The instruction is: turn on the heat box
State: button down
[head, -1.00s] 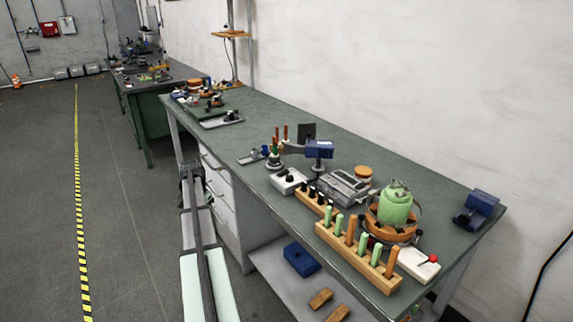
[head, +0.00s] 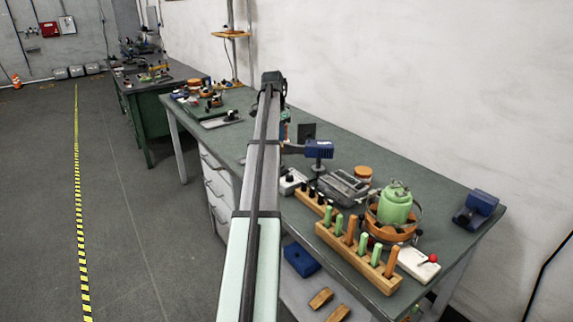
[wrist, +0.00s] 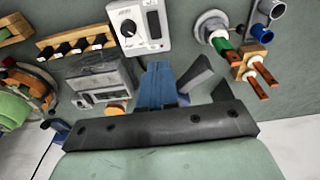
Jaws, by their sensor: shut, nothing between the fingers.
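The heat box appears to be the white box (wrist: 138,27) with a black dial (wrist: 129,28) and a dark upright panel beside the dial. It is at the top middle of the wrist view. In the head view the box (head: 291,181) lies on the bench, just right of my arm and partly hidden by it. I cannot read its markings or tell whether it is on. My gripper (head: 273,82) is at the far end of my raised arm, above the bench. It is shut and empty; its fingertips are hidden.
A blue device (head: 319,149) on a stand and a grey meter (head: 344,187) are close to the box.

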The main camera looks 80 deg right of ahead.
aim_at(287, 170)
jog(key=shift+s+d+r, duration=0.1)
jog(key=shift+s+r, duration=0.3)
jog(key=shift+f, duration=0.1)
jog(key=f, duration=0.4)
jog(key=s+d+f, duration=0.1)
jog(key=f, duration=0.8)
jog(key=shift+s+d+f, duration=0.2)
jog(key=shift+f, duration=0.15)
jog(key=shift+f, duration=0.25)
jog(key=shift+w+a+r, duration=0.35)
jog(key=shift+w+a, duration=0.1)
dwell(0.4)
notch_tip(287, 170, up, 14)
jog(key=s+d, duration=0.1)
jog(key=shift+s+d, duration=0.15)
jog(key=shift+d, duration=0.05)
